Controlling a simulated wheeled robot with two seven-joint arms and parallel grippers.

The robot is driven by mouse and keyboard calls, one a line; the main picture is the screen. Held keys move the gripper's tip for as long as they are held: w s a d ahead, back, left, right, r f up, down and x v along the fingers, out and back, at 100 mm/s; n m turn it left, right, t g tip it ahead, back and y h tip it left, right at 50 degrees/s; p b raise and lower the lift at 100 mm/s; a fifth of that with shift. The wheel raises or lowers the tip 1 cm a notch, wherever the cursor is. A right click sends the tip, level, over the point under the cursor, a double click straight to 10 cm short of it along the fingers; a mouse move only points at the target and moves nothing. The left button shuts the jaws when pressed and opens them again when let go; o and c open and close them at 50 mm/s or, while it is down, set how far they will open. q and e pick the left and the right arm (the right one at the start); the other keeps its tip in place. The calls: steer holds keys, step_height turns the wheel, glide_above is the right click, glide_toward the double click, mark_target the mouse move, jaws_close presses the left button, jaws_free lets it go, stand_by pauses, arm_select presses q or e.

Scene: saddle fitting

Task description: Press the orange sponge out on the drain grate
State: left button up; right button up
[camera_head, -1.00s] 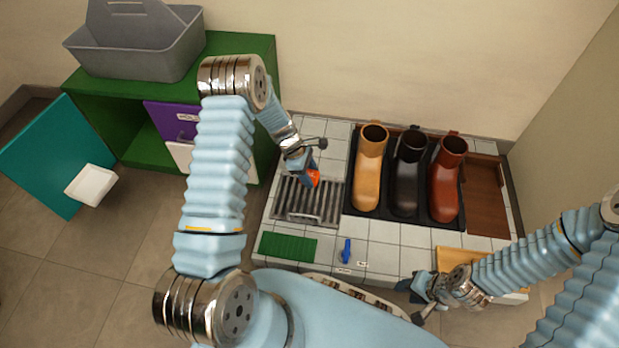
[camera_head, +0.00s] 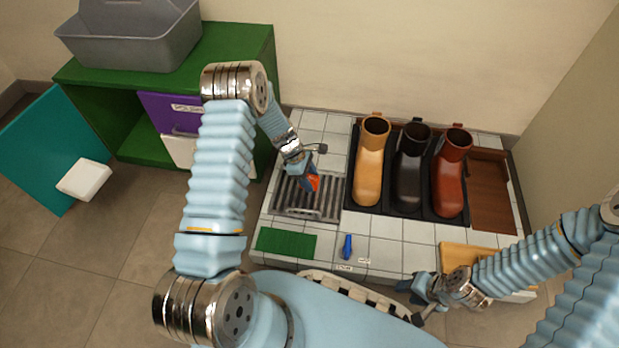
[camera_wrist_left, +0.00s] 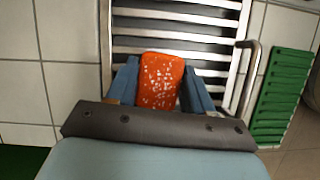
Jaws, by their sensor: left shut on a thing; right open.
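The orange sponge (camera_wrist_left: 161,80) is between the blue fingers of my left gripper (camera_wrist_left: 160,85), which is shut on it. In the head view only a small orange part of the sponge (camera_head: 314,183) shows beside the left gripper (camera_head: 310,181). The metal drain grate (camera_head: 292,200) lies under and around the sponge, and its bars also show behind the sponge in the left wrist view (camera_wrist_left: 205,32). I cannot tell whether the sponge touches the bars. My right gripper (camera_head: 411,301) is open and empty near the front right of the tiled counter.
A black tray holds three boots, tan (camera_head: 369,168), black (camera_head: 408,172) and red-brown (camera_head: 450,180), right of the grate. A green mat (camera_head: 286,243) and a blue-handled tool (camera_head: 347,247) lie in front. A grey caddy (camera_head: 130,45) stands on the green cabinet.

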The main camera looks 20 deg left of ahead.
mark_target(310, 178)
arm_select(q)
steer(key=shift+f+b, duration=0.5)
steer(key=shift+f, duration=0.15)
stand_by(1.5)
steer(key=shift+r+p, duration=2.65)
steer(key=shift+r, duration=0.9)
